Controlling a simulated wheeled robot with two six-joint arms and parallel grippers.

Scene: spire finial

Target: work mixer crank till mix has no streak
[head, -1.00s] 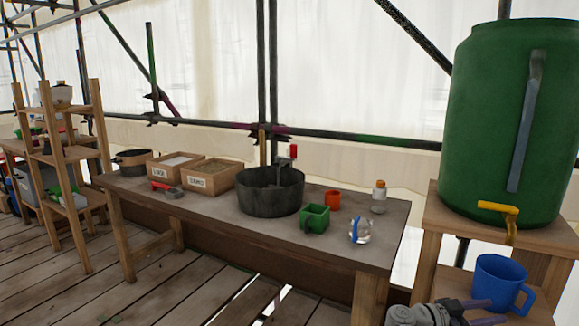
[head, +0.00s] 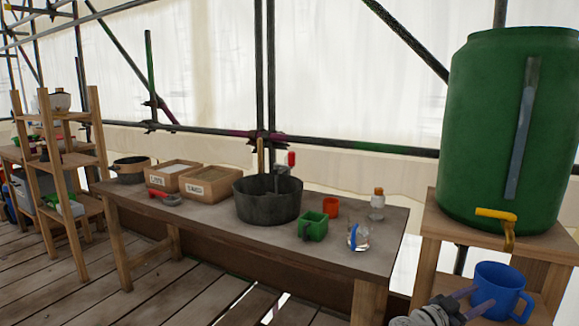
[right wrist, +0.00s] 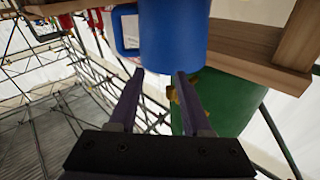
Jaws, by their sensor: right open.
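The mixer is a dark round tub (head: 268,205) on the workbench. Its crank stands over the rim with a red handle (head: 291,158); the mix inside is hidden by the tub wall. My right gripper (head: 473,302) is at the lower right of the head view, far from the crank. Its purple fingers are apart, beside a blue mug (head: 498,287). In the right wrist view, the open fingers (right wrist: 158,85) point at the blue mug (right wrist: 172,35), with nothing visibly held. My left gripper is not in view.
The workbench (head: 225,227) also carries lime and sand boxes (head: 205,188), a green cup (head: 313,228), an orange cup (head: 331,207), a glass jug (head: 358,235) and a bottle (head: 377,205). A green water barrel (head: 485,110) with a yellow tap (head: 495,214) stands on a wooden stand at right.

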